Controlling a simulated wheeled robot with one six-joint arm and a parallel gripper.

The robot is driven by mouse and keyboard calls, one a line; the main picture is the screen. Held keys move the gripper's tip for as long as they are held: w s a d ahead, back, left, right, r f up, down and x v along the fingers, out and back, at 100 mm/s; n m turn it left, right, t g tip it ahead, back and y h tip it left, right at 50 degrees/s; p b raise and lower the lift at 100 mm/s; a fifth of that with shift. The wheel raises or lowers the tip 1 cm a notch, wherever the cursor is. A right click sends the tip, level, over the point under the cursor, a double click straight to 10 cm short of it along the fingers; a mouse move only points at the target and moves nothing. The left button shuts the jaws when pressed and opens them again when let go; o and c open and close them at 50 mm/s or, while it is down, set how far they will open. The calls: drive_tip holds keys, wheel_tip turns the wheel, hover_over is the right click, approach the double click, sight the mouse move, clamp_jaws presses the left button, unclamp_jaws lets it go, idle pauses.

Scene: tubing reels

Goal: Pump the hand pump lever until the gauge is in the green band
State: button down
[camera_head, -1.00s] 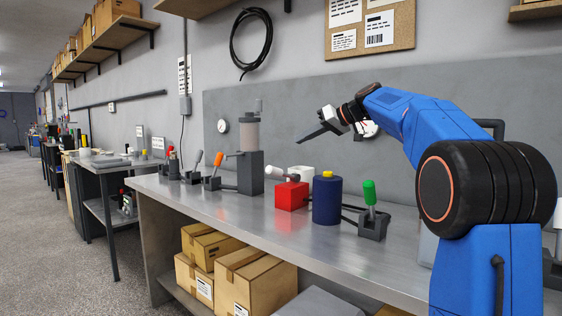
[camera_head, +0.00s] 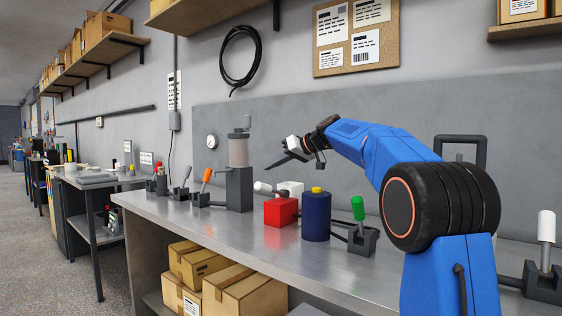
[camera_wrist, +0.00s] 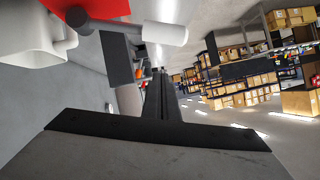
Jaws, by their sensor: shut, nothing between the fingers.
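A red block (camera_head: 281,211) with a white-gripped lever (camera_head: 265,187) on a grey shaft stands on the bench. The lever lies near level, pointing left, and also shows in the wrist view (camera_wrist: 165,33). I cannot tell for sure that this is the hand pump. A round white gauge (camera_head: 211,141) is on the wall at the back left; its needle and green band are too small to read. My gripper (camera_head: 268,166) is shut and empty, in the air above the white-gripped lever, apart from it in the picture. Its dark fingers also show in the wrist view (camera_wrist: 160,92).
Another white-handled lever (camera_head: 545,230) is at the right. The bench front (camera_head: 250,244) is clear.

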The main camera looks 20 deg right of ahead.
sight(262, 184)
drive_tip(key=shift+s+a+f, duration=0.15)
drive_tip(key=shift+s+f, duration=0.05)
drive_tip(key=shift+f, duration=0.5)
drive_tip(key=shift+s+a+f, duration=0.2)
drive_tip(key=shift+f, duration=0.45)
drive_tip(key=shift+s+a+f, duration=0.15)
drive_tip(key=shift+s+f, duration=0.05)
drive_tip(key=shift+f, duration=0.5)
wheel_tip(262, 184, down, 6)
drive_tip(key=s+a+n+t+h, duration=0.1)
drive_tip(key=a+n+h, duration=0.1)
drive_tip(key=shift+s, duration=0.3)
drive_tip(key=shift+a+f, duration=0.15)
drive_tip(key=r, duration=0.4)
drive_tip(key=shift+w+a+r, duration=0.2)
drive_tip(key=shift+a+r, duration=0.2)
drive_tip(key=v, duration=0.9)
drive_tip(key=shift+s, duration=0.45)
